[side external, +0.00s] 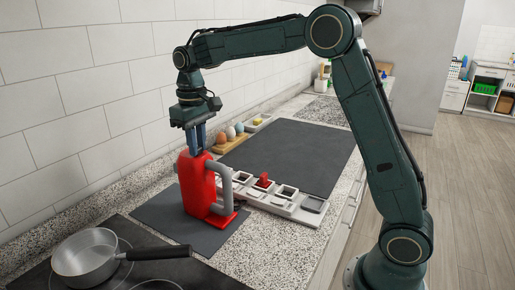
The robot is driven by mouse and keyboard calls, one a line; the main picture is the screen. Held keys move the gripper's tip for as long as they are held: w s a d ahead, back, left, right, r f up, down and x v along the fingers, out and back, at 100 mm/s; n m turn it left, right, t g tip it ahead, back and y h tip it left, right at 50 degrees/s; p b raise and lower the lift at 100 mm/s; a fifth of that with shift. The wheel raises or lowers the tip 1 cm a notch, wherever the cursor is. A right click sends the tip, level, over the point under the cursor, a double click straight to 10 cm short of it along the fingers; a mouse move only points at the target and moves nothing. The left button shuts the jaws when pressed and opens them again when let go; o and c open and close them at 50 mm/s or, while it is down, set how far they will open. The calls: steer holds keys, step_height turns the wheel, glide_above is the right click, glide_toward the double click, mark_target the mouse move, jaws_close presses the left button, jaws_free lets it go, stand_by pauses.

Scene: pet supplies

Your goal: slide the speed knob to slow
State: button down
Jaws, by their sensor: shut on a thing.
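A red appliance (196,187) with a grey loop handle (226,185) and a flat red foot stands upright on a dark mat on the counter. My gripper (197,149) points straight down at its top, with its bluish fingers closed on a small part there. The fingers hide that part, so I cannot make out the speed knob itself or any slow mark. A separate small red piece (263,180) stands up from a pale strip behind the appliance; I cannot tell what it is.
The pale strip (312,205) with several dark squares lies right of the appliance. A steel pan (85,258) is on the hob at the front left, its handle towards the appliance. Eggs on a wooden board (232,143) stand behind. A large dark mat (290,150) is mostly bare.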

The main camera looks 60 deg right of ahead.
mark_target(199, 148)
steer(key=c, duration=1.3)
jaws_free()
steer(key=shift+r, duration=0.2)
step_height(199, 148, up, 14)
steer(key=shift+f, duration=0.25)
steer(key=shift+s, duration=0.2)
steer(key=s+t, duration=0.3)
steer(key=s, duration=1.4)
steer(key=s+f+t, duration=0.1)
steer(key=s+f, duration=0.6)
steer(key=s, duration=0.1)
steer(key=s+a+f+t, duration=0.1)
steer(key=s+f, duration=0.3)
steer(key=s, duration=0.1)
steer(key=shift+s+f+t, duration=0.1)
steer(key=shift+f+t, duration=0.2)
